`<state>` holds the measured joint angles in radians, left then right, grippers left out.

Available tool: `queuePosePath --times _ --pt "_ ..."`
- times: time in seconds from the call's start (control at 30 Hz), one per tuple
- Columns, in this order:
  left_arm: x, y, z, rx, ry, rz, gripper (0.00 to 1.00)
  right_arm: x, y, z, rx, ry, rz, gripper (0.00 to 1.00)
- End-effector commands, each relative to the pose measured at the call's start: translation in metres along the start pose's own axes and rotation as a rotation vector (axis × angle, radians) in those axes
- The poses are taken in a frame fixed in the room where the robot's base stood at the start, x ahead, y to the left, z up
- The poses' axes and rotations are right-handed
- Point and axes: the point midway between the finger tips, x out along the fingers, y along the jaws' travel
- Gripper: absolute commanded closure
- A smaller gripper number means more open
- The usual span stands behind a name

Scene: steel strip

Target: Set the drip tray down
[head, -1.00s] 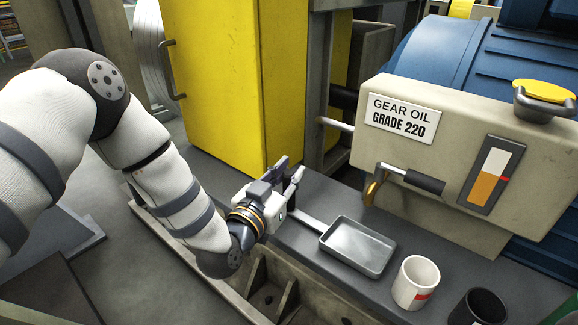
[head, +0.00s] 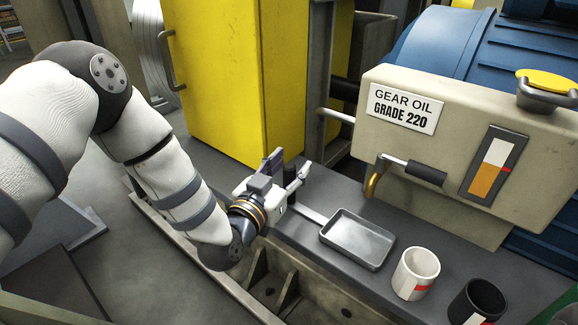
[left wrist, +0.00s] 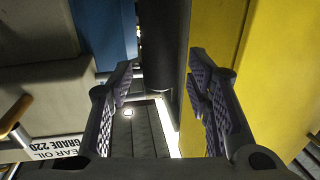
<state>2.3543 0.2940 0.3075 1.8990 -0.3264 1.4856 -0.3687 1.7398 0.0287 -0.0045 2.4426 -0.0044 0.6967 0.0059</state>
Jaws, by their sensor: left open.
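The drip tray (head: 357,241) is a shallow grey metal pan with a flat handle (head: 308,213) reaching left toward my left gripper. It lies on the dark bench top, below the gear oil tank's brass-tipped spout. My left gripper (head: 288,170) is open beside the end of the handle, with its fingers pointing up and away toward the yellow cabinet. In the left wrist view, nothing is between the gripper's padded fingers (left wrist: 163,98), and the tray does not show. My right gripper is in neither view.
A white mug with a red mark (head: 415,274) and a black mug (head: 477,303) stand right of the tray. The yellow cabinet (head: 225,80) rises close behind my left gripper. The beige gear oil tank (head: 440,150) with its spout (head: 375,180) overhangs the bench.

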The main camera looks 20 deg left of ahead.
Motion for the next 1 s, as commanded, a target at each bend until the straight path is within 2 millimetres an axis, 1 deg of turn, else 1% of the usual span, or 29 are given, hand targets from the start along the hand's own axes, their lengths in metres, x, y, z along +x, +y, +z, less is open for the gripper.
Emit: queuePosePath --times 0.07,0.17,0.27,0.3,0.4,0.5,0.6,0.73,1.0 --pt "-0.002 0.0 0.001 0.001 -0.003 0.0 0.55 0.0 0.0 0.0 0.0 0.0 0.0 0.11" --pt "-0.014 0.0 0.002 0.001 -0.005 0.001 0.55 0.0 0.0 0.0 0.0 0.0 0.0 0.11" --pt "-0.039 0.0 0.002 0.0 -0.007 0.001 0.55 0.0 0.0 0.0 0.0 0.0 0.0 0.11" --pt "-0.051 0.0 0.002 -0.001 -0.008 0.001 0.55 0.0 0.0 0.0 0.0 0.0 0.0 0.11" --pt "-0.078 0.0 0.002 0.0 -0.007 0.001 0.55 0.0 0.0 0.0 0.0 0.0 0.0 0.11" --pt "-0.1 0.0 0.002 -0.001 -0.006 0.001 0.55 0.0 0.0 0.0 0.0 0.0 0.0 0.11" --pt "-0.114 0.0 0.001 -0.001 -0.003 0.001 0.55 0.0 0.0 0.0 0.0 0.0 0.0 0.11" --pt "-0.12 0.0 0.0 0.0 0.0 0.0 0.55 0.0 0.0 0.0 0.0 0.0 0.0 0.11" --pt "-0.12 0.0 0.0 0.0 0.0 0.0 0.55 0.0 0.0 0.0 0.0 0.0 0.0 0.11"
